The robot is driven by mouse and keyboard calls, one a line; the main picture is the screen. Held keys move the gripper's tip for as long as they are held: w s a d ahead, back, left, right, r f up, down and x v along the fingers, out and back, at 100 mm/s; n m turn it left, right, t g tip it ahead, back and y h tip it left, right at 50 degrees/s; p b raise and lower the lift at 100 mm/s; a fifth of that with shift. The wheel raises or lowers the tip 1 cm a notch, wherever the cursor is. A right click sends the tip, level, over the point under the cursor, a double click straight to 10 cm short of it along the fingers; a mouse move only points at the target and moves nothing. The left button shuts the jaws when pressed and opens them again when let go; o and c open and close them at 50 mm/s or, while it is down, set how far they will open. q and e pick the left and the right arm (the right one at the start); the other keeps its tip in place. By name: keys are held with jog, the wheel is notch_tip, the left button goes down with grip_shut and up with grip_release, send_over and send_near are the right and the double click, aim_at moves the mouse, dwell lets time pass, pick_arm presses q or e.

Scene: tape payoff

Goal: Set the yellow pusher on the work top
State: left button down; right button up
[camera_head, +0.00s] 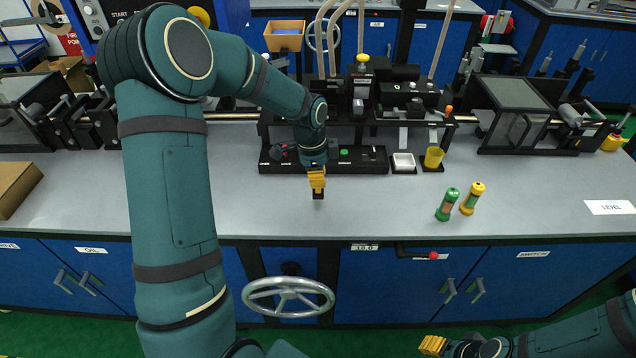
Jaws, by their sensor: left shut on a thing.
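My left gripper (317,184) has yellow fingers and points down over the front part of the grey work top (250,205). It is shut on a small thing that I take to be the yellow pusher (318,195). Only a dark end of it shows below the fingertips. The fingers hide the rest, and its yellow is hard to tell from theirs. I cannot tell whether its lower end touches the work top. My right gripper (432,345) is low at the bottom right, in front of the cabinets, away from the work top. Its jaw opening cannot be made out.
A black machine (330,158) stands behind the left gripper. A handwheel (288,296) sits below the front edge. The work top around the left gripper is clear.

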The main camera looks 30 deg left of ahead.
pick_arm(q)
jog(key=shift+f, duration=1)
jog(key=shift+f, duration=0.2)
jog(key=c, duration=1.1)
grip_release()
jog(key=shift+r, duration=0.1)
jog(key=shift+r, duration=0.25)
jog(key=r, duration=0.4)
jog(key=r+p, duration=0.1)
jog(key=r, duration=0.2)
jog(key=a+r+p, duration=0.1)
jog(key=r, duration=0.3)
jog(key=shift+s+a+r, duration=0.1)
jog(key=shift+s+r, duration=0.2)
jog(key=shift+s, duration=0.1)
